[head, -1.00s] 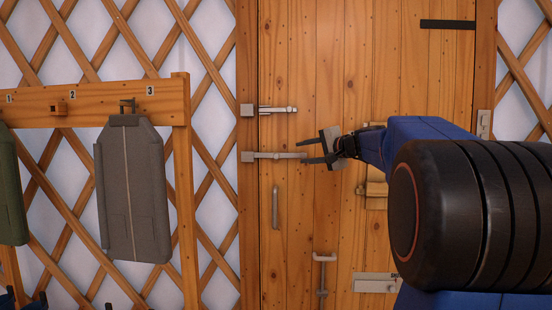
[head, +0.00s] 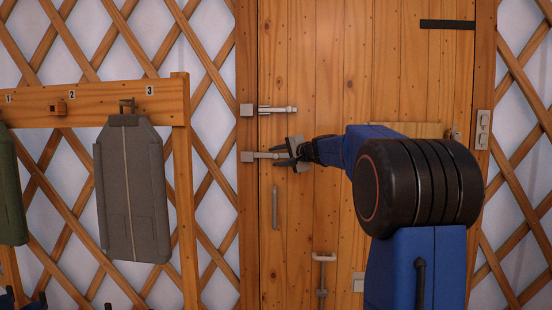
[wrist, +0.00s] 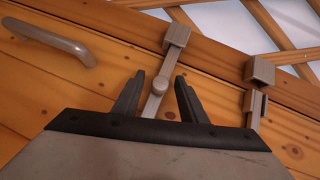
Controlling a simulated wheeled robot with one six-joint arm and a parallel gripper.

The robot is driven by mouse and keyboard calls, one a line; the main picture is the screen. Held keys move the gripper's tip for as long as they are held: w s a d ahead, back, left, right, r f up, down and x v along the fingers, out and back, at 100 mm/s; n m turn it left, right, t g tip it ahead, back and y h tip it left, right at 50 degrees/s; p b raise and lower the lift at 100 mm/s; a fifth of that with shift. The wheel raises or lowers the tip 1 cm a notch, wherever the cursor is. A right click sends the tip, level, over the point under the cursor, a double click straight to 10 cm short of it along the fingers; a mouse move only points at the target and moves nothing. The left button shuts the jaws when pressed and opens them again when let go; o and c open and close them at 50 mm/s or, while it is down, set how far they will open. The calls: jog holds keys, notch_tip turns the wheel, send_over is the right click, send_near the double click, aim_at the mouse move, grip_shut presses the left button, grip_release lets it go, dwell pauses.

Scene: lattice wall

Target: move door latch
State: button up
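The wooden door (head: 340,60) carries two pale metal latches near its left edge, an upper latch (head: 278,110) and a lower latch (head: 262,155). My gripper (head: 280,154) is at the right end of the lower latch. Gaps show between the fingers and the bar. The bar runs up to a bracket (wrist: 178,36) on the frame. The bar's near end is hidden behind the gripper body.
A curved handle (head: 275,208) is on the door below the lower latch. A vertical bolt (head: 322,270) sits lower down.

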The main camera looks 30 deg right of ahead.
aim_at(277, 154)
jog(key=shift+w, duration=0.4)
jog(key=shift+f, duration=0.1)
grip_shut()
jog(key=shift+r+m+t, duration=0.3)
jog(key=shift+r, duration=0.15)
jog(key=shift+s+d+r+m+t+y, duration=0.15)
jog(key=shift+r+m+t+y, duration=0.25)
jog(key=shift+r+m+t, duration=0.65)
jog(key=shift+s+d+r+m+t, duration=0.15)
jog(key=shift+d+r+m+t, duration=0.05)
jog(key=shift+r+m+t, duration=0.3)
jog(key=shift+s+d+r+m+t, duration=0.15)
jog(key=shift+d+r+m+t, duration=0.1)
jog(key=shift+r+m, duration=0.25)
jog(key=shift+s+d+r+m+t, duration=0.15)
jog(key=shift+r+m+t, duration=0.25)
jog(key=shift+r, duration=0.25)
grip_release()
